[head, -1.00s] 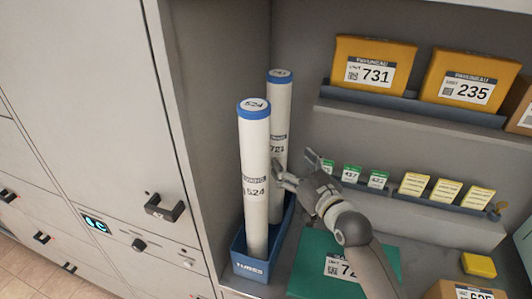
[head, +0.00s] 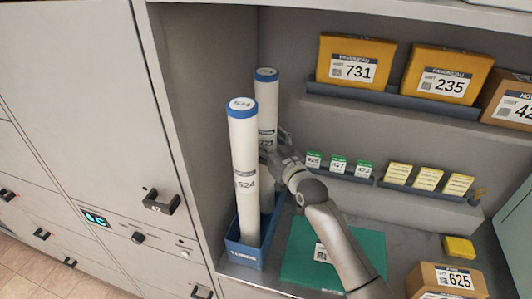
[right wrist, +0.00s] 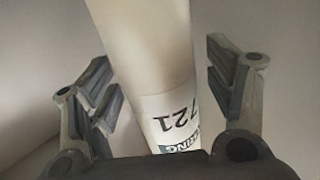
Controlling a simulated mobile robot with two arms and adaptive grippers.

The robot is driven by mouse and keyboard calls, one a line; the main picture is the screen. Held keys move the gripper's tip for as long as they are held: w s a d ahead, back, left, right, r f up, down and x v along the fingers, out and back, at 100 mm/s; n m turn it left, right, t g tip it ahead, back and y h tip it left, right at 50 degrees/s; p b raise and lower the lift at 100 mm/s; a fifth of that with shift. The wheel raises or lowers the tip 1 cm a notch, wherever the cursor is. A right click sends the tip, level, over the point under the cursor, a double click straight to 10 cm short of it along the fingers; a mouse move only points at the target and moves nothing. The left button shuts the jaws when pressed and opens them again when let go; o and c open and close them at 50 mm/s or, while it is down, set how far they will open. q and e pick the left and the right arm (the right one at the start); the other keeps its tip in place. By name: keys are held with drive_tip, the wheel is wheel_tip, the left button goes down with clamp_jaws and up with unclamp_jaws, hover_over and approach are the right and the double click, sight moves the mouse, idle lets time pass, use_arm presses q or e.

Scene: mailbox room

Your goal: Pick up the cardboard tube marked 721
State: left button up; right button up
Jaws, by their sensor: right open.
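The cardboard tube marked 721 (head: 267,100) is white with a blue cap and stands upright at the back of a blue tube box (head: 243,257). A second white tube, marked 524 (head: 245,150), stands in front of it and hides part of it. My right gripper (head: 272,151) is at the 721 tube, about mid-height, from the right. In the right wrist view the 721 tube (right wrist: 150,60) lies between the two open fingers (right wrist: 165,90), with a gap visible on both sides. Its label reads upside down there. My left gripper is not in view.
A teal mat or parcel (head: 300,255) lies on the shelf under my right arm. Yellow boxes 731 (head: 352,60) and 235 (head: 450,75) stand on an upper ledge, small cards (head: 338,165) on a lower one. Box 625 (head: 450,280) is at the lower right. Locker doors (head: 70,110) fill the left.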

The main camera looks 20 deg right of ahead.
drive_tip(key=c, duration=1.6)
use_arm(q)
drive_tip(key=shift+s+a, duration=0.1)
use_arm(e)
drive_tip(key=shift+r, duration=0.1)
drive_tip(key=shift+c, duration=0.2)
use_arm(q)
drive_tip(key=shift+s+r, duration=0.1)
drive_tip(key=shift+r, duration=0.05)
use_arm(e)
drive_tip(key=shift+r, duration=0.15)
